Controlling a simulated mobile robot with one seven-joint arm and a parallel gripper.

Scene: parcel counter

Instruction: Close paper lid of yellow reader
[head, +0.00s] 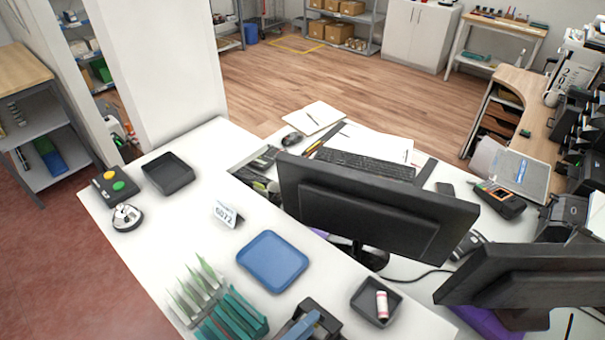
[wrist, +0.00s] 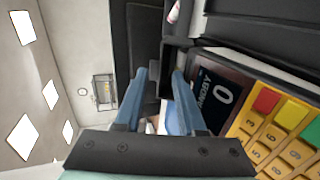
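The yellow reader (wrist: 262,135) fills the right of the wrist view. It has red, yellow and green keys, yellow number keys and a dark display reading 0. My gripper (wrist: 160,76) has two blue fingers spread apart beside the reader's display end. I cannot tell whether a fingertip touches the dark panel. In the head view a dark shape with blue parts (head: 312,322) at the bottom edge is cut off.
A small dark tray (head: 361,312) with a white and red tube (head: 382,303) lies nearby. A blue tray (head: 272,262), a rack of green and teal envelopes (head: 230,318) and a monitor (head: 370,205) crowd the counter. Another dark card reader with orange trim (head: 500,200) lies on the desk.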

